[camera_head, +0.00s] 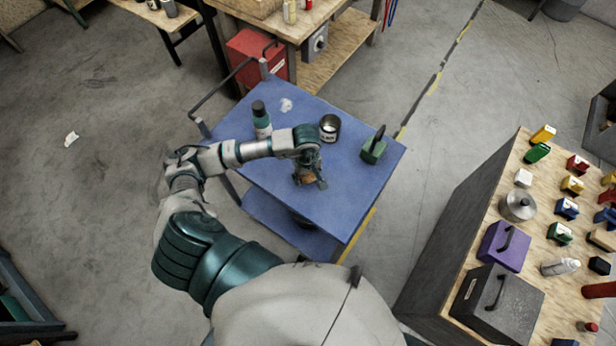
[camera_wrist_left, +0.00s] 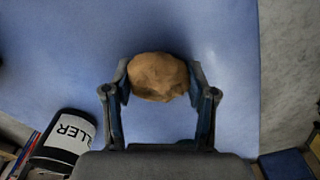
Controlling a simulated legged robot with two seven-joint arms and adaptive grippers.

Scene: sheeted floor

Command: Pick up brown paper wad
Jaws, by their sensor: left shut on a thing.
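The brown paper wad (camera_wrist_left: 158,77) sits between the two fingers of my left gripper (camera_wrist_left: 160,84) in the left wrist view. Both fingers touch its sides. In the head view my left gripper (camera_head: 310,180) is over the blue cart top (camera_head: 355,195), and a bit of the brown wad (camera_head: 304,177) shows between its fingers. Whether the wad touches the cart top is hard to tell. My right gripper does not show.
On the cart stand a dark bottle (camera_head: 261,120), a dark can (camera_head: 329,128), a green block-like thing (camera_head: 373,148) and a white crumpled piece (camera_head: 286,105). A wooden-topped bench (camera_head: 480,240) with many small items stands at right. Open floor lies left.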

